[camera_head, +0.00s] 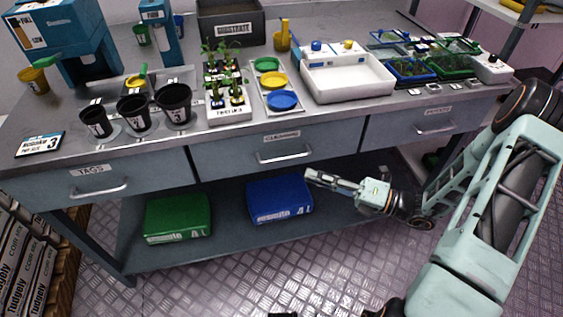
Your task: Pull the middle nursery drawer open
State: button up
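The middle drawer (262,154) is a grey front under the worktop, labelled "CLEANING", with a silver bar handle (284,155). Its front looks flush with the bench, so it appears closed. My gripper (312,177) is in front of the bench, below and to the right of the handle, apart from it. Its fingers point left and show side-on, close together. I cannot tell whether they are open or shut. Nothing is seen held in them.
A left drawer (60,178) labelled "TAGS" and a right drawer (424,121) flank it. Green (178,215) and blue (280,197) bags lie on the lower shelf. Pots (174,103), seedlings and a white basin (346,85) stand on the worktop. The floor in front is clear.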

aim_at(287, 157)
jog(key=w+a+m+t, duration=0.1)
jog(key=a, duration=0.1)
jog(key=w+a+m+t, duration=0.1)
jog(key=w+a+m, duration=0.1)
jog(key=a, duration=0.1)
jog(key=w+a+r+m+t+b, duration=0.1)
jog(key=w+a, duration=0.1)
jog(key=a, duration=0.1)
jog(key=shift+w+m, duration=0.2)
jog(key=shift+m, duration=0.2)
jog(key=shift+d, duration=0.1)
jog(key=shift+c, duration=0.4)
grip_shut()
